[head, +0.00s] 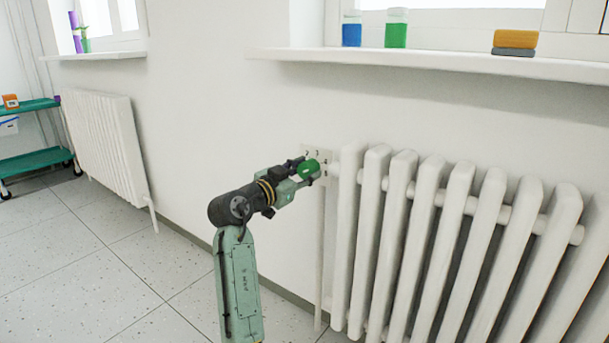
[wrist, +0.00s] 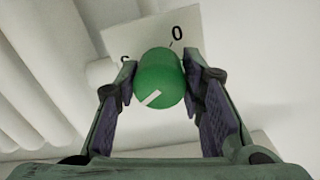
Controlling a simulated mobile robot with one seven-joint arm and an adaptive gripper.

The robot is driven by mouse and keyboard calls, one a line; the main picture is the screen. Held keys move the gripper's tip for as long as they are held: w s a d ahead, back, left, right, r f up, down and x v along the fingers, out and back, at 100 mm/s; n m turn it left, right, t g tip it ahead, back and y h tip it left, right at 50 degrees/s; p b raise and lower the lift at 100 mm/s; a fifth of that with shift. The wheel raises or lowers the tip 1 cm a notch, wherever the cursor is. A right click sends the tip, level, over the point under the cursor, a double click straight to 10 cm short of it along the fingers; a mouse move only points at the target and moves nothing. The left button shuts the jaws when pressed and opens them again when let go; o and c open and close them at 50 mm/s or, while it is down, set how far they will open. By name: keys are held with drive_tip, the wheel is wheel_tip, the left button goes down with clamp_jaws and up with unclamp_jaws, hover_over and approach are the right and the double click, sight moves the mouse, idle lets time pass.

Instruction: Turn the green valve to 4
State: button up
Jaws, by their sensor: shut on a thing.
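The green valve (head: 308,169) is a round knob at the left end of the white radiator, in front of a pale dial plate (head: 326,168) with small dark numbers. In the wrist view the green valve (wrist: 159,79) sits between the two fingers, and a white mark on its face points to the lower left. My gripper (wrist: 159,88) is shut on the valve, one finger on each side; it also shows in the head view (head: 302,171). A 0 shows on the plate (wrist: 190,33) at the upper right of the knob. Another digit at the left is partly hidden, and I cannot read it.
The white radiator (head: 408,220) stands directly right of the valve. A windowsill (head: 430,62) above it holds a blue jar (head: 351,30), a green jar (head: 396,30) and sponges (head: 514,42). The floor at the left (head: 90,250) is clear.

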idle(0.4)
drive_tip(key=o, duration=1.1)
drive_tip(key=shift+o, duration=0.2)
drive_tip(key=v, duration=1.2)
